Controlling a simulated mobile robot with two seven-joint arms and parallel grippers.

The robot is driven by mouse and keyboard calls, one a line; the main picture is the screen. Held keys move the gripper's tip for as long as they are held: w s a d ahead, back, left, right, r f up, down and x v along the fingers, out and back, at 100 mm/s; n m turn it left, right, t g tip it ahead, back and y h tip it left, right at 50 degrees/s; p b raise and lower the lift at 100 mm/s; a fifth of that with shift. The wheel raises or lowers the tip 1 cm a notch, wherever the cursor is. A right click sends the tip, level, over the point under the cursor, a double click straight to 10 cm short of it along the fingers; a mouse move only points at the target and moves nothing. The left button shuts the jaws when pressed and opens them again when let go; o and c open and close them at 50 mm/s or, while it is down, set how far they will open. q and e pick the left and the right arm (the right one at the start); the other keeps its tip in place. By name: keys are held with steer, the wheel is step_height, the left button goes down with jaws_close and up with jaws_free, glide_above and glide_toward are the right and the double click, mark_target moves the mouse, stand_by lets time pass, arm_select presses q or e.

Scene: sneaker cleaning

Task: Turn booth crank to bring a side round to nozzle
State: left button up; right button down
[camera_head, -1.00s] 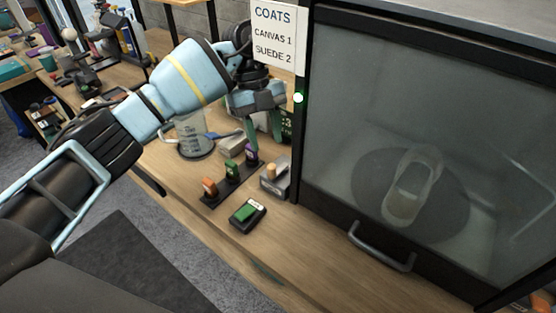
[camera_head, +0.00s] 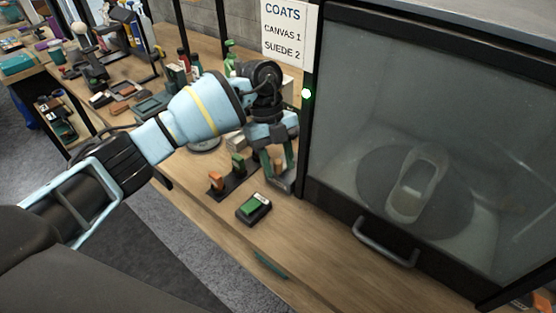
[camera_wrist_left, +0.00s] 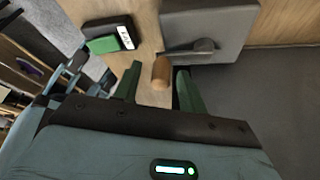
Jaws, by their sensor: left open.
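The booth crank shows in the left wrist view as a grey box (camera_wrist_left: 215,22) with a dark arm (camera_wrist_left: 192,50) and a tan wooden knob (camera_wrist_left: 161,72). My left gripper (camera_wrist_left: 158,84) is open, its green fingers on either side of the knob, with a gap on both sides. In the head view my left gripper (camera_head: 273,168) points down over the crank and hides most of it. The booth (camera_head: 345,125) stands at right with its glass front closed. Inside, a pale shoe (camera_head: 417,185) sits on a dark round turntable (camera_head: 372,185). No nozzle is clearly visible.
A black pad with a green button (camera_head: 254,207) stands in front of the crank. A dark rack (camera_head: 236,180) with orange and green pieces is left of it. The booth's handle (camera_head: 385,243) juts out at front.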

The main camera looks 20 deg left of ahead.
arm_select(q)
steer(key=c, duration=0.8)
jaws_close()
arm_select(e)
steer(key=shift+s, duration=0.15)
steer(key=shift+s, duration=0.15)
